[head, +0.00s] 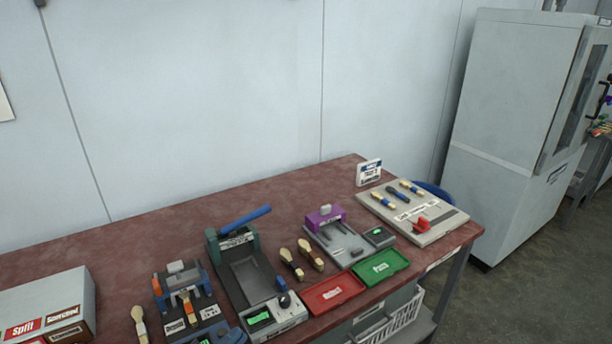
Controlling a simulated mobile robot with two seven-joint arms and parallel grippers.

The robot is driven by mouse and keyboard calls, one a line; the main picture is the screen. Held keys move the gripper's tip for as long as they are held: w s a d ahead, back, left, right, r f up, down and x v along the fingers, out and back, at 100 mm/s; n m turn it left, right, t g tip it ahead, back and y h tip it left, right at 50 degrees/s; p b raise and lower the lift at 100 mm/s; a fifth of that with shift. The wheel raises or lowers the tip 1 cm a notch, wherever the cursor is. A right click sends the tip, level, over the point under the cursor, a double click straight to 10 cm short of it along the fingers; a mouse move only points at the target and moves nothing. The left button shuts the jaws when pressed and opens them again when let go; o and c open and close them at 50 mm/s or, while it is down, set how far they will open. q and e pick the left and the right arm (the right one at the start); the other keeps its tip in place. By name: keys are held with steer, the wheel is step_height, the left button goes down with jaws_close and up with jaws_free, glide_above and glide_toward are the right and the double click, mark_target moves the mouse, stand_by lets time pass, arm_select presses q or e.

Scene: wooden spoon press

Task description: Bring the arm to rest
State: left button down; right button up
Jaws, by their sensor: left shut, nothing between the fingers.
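Neither of my grippers, and no part of my arms that I can make out, shows in the head view. A press with a blue lever (245,218) and a dark green frame stands on the red-brown table (130,240). A blue and grey fixture (183,292) with an orange piece in it stands to its left. Two wooden spoons (300,258) with dark bands lie right of the press. Another spoon (139,322) lies left of the blue fixture. A purple-topped fixture (326,216) stands further right.
A red tray (332,292) and a green tray (380,266) lie along the front edge. A white box (45,300) stands at left. A grey cabinet (510,110) stands beyond. The table's back strip is clear.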

arm_select(q)
steer(key=s+a+f+n+g+y, duration=0.3)
steer(key=s+f+n+y, duration=0.3)
steer(key=f, duration=0.4)
steer(key=s+a+f+n+g+y, duration=0.25)
steer(key=s+f+n, duration=0.25)
steer(key=f+n, duration=0.35)
step_height(320, 180, up, 10)
steer(key=s+a+y+p, duration=0.1)
steer(key=s+p, duration=0.1)
steer(key=p, duration=1.2)
steer(key=shift+s+a+r, duration=0.15)
steer(key=shift+a+r, duration=0.05)
steer(key=shift+r, duration=0.05)
arm_select(e)
step_height(320, 180, up, 12)
steer(key=shift+s+d, duration=0.15)
steer(key=shift+d, duration=0.3)
steer(key=shift+r, duration=0.4)
steer(key=shift+f, duration=0.15)
